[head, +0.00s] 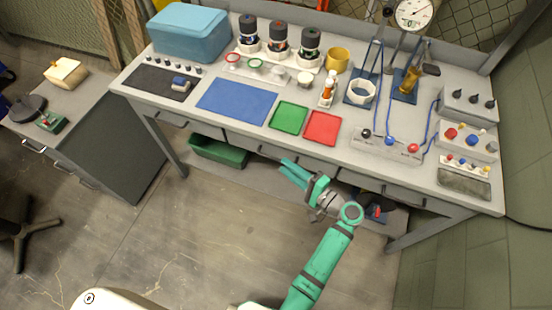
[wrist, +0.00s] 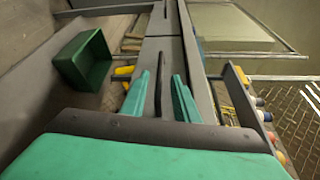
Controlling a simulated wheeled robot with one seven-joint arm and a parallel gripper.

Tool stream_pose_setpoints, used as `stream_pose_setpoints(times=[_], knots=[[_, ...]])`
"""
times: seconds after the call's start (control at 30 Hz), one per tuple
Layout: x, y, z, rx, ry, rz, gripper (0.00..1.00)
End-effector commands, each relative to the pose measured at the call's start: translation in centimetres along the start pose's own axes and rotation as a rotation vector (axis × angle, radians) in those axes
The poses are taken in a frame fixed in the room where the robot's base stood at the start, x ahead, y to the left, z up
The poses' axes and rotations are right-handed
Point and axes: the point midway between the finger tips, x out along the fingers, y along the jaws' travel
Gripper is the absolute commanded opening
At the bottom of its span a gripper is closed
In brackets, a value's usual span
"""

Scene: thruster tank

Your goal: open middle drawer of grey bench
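The grey bench (head: 215,122) stands across the head view, with a row of drawers under its top. The front of its middle drawer (head: 240,140) looks closed and is partly hidden behind my gripper. My gripper (head: 286,166) is just in front of this drawer. In the wrist view my gripper (wrist: 162,88) is open, with one green finger on each side of a dark bar handle (wrist: 158,84) on the drawer front (wrist: 165,52). The handle looks apart from both fingers. I cannot tell how deep it sits between them.
A green bin (head: 218,152) stands on the shelf below the bench top. Blue, green and red mats, a teal box (head: 188,32) and several instruments stand on top. A darker cabinet (head: 105,150) with drawers is at the left. The floor (head: 200,240) in front is clear.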

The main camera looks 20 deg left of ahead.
Motion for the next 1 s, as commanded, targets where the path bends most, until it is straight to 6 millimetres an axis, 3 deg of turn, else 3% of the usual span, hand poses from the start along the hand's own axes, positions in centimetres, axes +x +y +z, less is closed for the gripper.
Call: stream_pose_setpoints(times=[0.1, 0.33, 0.77, 0.9, 1.0], knots=[[2.3, 0.0, 0.1, 0.0, -0.003, 0.001, 0.28], [5.3, 0.0, 0.1, -0.001, -0.003, 0.002, 0.28], [6.2, 0.0, 0.0, -0.001, 0.002, 0.001, 0.28], [6.1, 0.0, -0.1, 0.0, 0.003, 0.0, 0.0], [6.1, 0.0, -0.1, 0.0, 0.004, 0.0, 0.0]])
